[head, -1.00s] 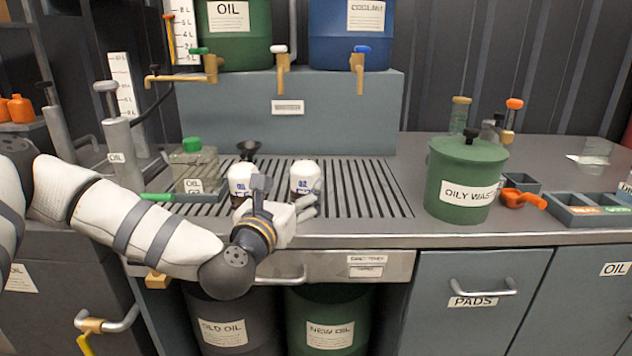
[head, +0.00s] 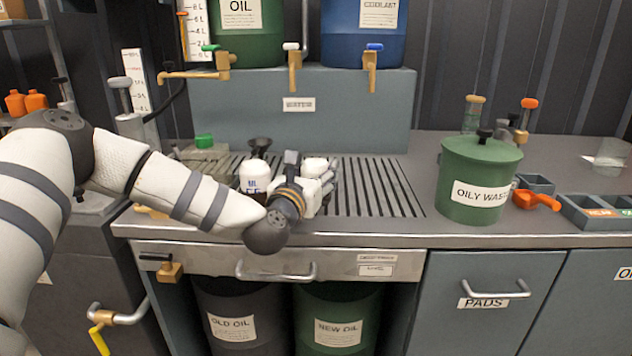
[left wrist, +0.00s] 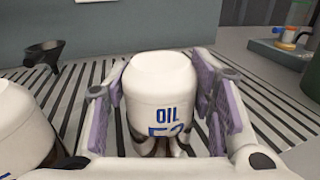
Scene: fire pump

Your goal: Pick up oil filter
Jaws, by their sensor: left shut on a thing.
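Two white oil filters with dark lower parts stand on the slotted drain grate. My left gripper (head: 318,188) is shut on the right-hand oil filter (head: 314,166). In the left wrist view this filter (left wrist: 163,90) is upright between the two purple-padded fingers, its blue "OIL" print facing the camera; the second line of print is partly cut off. The other oil filter (head: 255,176) stands just left of the gripper, and part of it shows at the left edge of the wrist view (left wrist: 20,125). The held filter's base is hidden. My right gripper is out of view.
A black funnel (head: 260,146) is behind the filters, and a green-capped container (head: 203,154) is to their left. A green oily waste bin (head: 478,180) stands to the right. The grate (head: 375,190) right of the gripper is clear.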

